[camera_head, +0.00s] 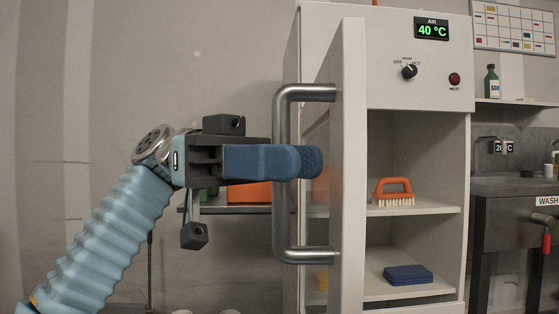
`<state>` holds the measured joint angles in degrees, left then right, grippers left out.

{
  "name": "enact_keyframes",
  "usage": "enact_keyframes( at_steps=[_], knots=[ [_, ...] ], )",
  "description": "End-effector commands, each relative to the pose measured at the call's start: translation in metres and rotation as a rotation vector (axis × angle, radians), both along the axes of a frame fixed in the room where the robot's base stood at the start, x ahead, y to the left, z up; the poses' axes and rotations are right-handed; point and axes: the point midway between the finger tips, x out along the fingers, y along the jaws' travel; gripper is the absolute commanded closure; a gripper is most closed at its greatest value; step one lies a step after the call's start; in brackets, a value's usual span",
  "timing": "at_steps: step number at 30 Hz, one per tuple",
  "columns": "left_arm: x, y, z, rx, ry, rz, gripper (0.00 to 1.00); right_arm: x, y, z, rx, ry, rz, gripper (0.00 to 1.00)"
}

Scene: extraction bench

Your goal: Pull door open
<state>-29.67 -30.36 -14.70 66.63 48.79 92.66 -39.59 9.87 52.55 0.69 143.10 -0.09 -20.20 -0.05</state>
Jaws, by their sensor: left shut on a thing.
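The white cabinet door (348,190) stands open, swung out toward me and seen nearly edge-on. Its metal handle (305,93) is a tall bracket on the door's left side. My left gripper (305,162) comes in from the left and is shut on the handle's upright bar, at about its middle. The blue fingers hide that part of the bar. The white cabinet (388,55) behind shows its open interior to the right of the door. My right gripper is not in view.
Inside the cabinet, an orange-handled brush (393,191) sits on the upper shelf and a blue block (408,275) lies below. A display reading 40 °C (431,29) and a knob (409,71) are above. A sink bench (515,187) stands to the right.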

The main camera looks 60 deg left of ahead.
Motion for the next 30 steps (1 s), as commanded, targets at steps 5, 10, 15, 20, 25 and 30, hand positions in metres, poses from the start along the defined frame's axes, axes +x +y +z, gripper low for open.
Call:
enact_keyframes(
  at_steps=[5,10,15,20,25,30],
  knots=[
    [0.000,0.001,0.002,-0.006,-0.002,0.004,1.00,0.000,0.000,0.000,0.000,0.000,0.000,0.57],
    [0.000,0.001,0.002,-0.005,-0.003,0.004,1.00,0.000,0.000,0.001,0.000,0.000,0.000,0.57],
    [0.000,0.001,0.002,-0.005,-0.002,0.004,0.63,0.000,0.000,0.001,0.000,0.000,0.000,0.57],
    [0.000,0.001,0.001,-0.003,-0.002,0.003,0.63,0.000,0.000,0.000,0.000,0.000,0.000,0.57],
    [-0.001,0.006,0.002,-0.004,-0.002,0.003,0.63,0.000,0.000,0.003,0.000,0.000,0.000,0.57],
    [-0.009,0.035,0.005,-0.005,-0.003,0.002,0.63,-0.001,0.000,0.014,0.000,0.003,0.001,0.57]
  ],
)
